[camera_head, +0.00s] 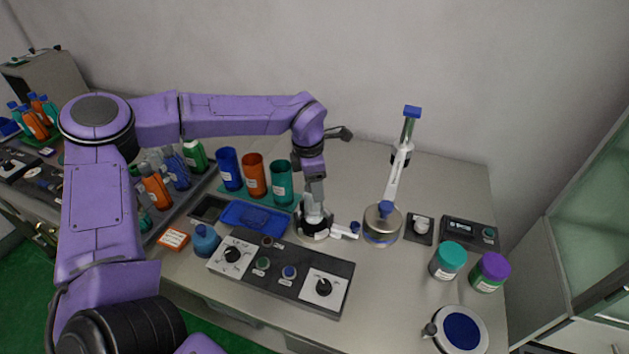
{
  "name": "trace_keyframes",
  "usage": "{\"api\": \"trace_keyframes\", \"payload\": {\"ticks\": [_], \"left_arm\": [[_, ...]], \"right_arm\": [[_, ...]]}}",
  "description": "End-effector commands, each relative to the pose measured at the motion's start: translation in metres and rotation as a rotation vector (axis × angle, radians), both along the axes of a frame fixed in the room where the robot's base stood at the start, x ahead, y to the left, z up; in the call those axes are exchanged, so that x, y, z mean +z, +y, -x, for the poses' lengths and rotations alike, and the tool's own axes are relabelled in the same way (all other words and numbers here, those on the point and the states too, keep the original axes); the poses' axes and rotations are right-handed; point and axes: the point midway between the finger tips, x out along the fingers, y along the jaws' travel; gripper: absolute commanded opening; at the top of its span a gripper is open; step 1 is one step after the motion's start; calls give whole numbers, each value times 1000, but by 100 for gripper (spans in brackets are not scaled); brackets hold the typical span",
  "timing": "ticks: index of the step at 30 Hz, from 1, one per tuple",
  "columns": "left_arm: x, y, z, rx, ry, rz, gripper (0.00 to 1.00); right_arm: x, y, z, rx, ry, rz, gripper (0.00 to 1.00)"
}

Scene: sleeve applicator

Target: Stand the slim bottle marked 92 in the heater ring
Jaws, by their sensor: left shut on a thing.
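My left gripper (315,208) points down over the middle of the bench. It is shut on a pale slim thing, which looks like the slim bottle but is mostly hidden by the jaws; no number can be read on it. Directly below is a round dark-and-white piece (314,232) that looks like the heater ring, with a pale arm and blue knob at its right. I cannot tell whether the held thing is inside the ring or just above it. My right gripper is not in view.
A control panel (283,271) lies in front. Blue, orange and teal cups (254,175) and a blue tray (240,217) are left. A silver base (382,226) with a tall post stands right, near two jars (448,261) and a round blue-topped plate (461,331).

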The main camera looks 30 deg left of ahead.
Motion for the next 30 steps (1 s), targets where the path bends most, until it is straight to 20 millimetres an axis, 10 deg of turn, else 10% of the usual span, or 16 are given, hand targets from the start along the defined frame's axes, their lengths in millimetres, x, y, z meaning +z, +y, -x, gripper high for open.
{"api": "trace_keyframes", "payload": {"ticks": [30], "left_arm": [[-30,0,0,0,-1,0,0]], "right_arm": [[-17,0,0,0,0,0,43]]}}
